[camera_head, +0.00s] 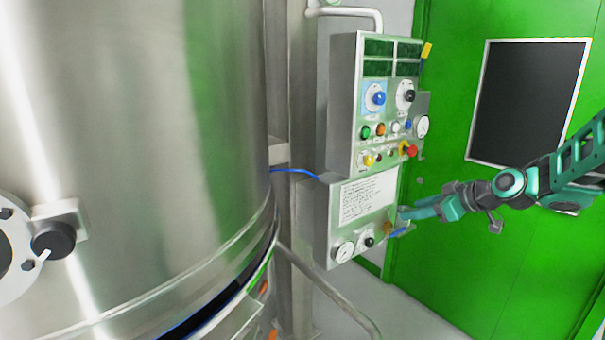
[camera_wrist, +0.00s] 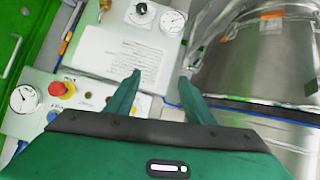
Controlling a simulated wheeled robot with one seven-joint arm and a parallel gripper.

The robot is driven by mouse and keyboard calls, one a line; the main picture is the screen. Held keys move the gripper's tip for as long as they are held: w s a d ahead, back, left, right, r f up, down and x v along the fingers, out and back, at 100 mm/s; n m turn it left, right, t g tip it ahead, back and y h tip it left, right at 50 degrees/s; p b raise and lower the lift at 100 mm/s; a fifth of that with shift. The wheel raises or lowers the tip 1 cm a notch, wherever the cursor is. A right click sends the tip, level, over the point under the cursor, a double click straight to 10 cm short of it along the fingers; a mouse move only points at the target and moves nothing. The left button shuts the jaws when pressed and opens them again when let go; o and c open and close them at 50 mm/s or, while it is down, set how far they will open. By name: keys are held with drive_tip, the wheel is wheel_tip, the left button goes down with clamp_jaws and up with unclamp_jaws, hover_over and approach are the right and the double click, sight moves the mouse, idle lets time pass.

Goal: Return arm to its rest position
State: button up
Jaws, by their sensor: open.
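My gripper (camera_head: 404,213) reaches in from the right in the head view, in front of the lower right edge of the control panel (camera_head: 341,110). In the wrist view my gripper (camera_wrist: 160,82) shows two green fingers spread apart with nothing between them. Beyond the fingertips is the panel's white printed label (camera_wrist: 112,52). The label also shows in the head view (camera_head: 368,196). Whether the fingertips touch the panel I cannot tell.
A large steel vessel (camera_head: 140,130) fills the left. The panel carries a red knob (camera_head: 411,151), a blue knob (camera_head: 378,98) and gauges (camera_head: 344,251). A green door (camera_head: 450,90) with a dark window (camera_head: 527,100) stands behind my arm. A bent pipe (camera_head: 325,290) runs below the panel.

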drive_tip(key=s+d+f+m+g+h, duration=0.2)
drive_tip(key=s+m, duration=0.3)
drive_tip(key=s, duration=0.9)
drive_tip(key=s+d+f+m+g+h, duration=0.1)
drive_tip(key=s+d+m+g, duration=0.3)
drive_tip(key=s, duration=1.1)
drive_tip(key=s+d+f+m+g+h, duration=0.2)
drive_tip(key=s+m, duration=0.4)
drive_tip(key=s, duration=0.8)
drive_tip(key=shift+s+d+f+g+h, duration=0.15)
drive_tip(key=shift+d+f+g+h, duration=0.2)
drive_tip(key=shift+g, duration=0.45)
